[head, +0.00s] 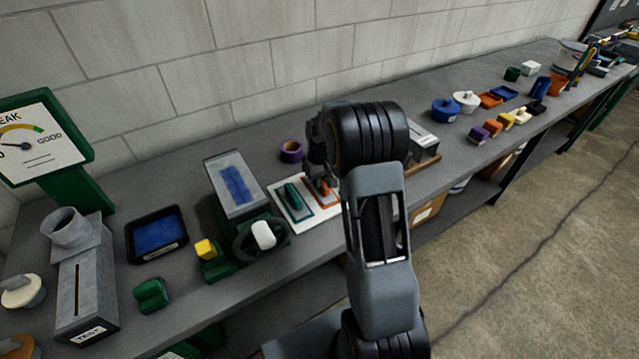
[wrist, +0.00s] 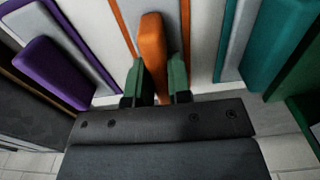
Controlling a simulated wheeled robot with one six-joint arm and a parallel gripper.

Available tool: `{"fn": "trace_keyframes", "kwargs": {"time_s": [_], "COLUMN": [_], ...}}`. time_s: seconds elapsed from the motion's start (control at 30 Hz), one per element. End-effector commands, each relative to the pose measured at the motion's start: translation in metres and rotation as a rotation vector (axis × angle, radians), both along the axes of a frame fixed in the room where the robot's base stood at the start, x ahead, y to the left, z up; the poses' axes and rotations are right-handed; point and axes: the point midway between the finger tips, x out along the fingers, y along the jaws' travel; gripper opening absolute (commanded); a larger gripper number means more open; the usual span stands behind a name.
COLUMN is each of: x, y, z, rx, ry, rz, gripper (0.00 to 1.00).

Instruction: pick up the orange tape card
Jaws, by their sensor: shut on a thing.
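The orange tape card shows in the wrist view (wrist: 152,45) as an orange bar standing on a pale panel with orange edging. My gripper (wrist: 157,75) has its two green fingers closed on either side of it. In the head view the orange card (head: 323,187) lies on the bench beside a similar green card (head: 294,197), partly hidden by my arm. My fingers are mostly hidden there. I cannot tell whether the card is clear of the bench.
In the wrist view, a purple-handled card (wrist: 50,72) is close on the left and a teal one (wrist: 270,50) on the right. In the head view, a purple ring (head: 291,152) stands behind, and a grey box with a blue patch (head: 236,184) stands left. The wall is close behind the bench.

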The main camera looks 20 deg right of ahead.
Motion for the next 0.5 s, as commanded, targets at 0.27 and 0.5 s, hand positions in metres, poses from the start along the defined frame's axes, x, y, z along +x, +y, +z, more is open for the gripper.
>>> {"fn": "trace_keyframes", "kwargs": {"time_s": [0.27,0.5], "x": [0.001,-0.026], "y": [0.000,0.015], "z": [0.022,0.066], "rx": [-0.002,-0.001], "ry": [-0.005,-0.007], "rz": [0.000,0.002], "gripper": [0.00,0.00]}}
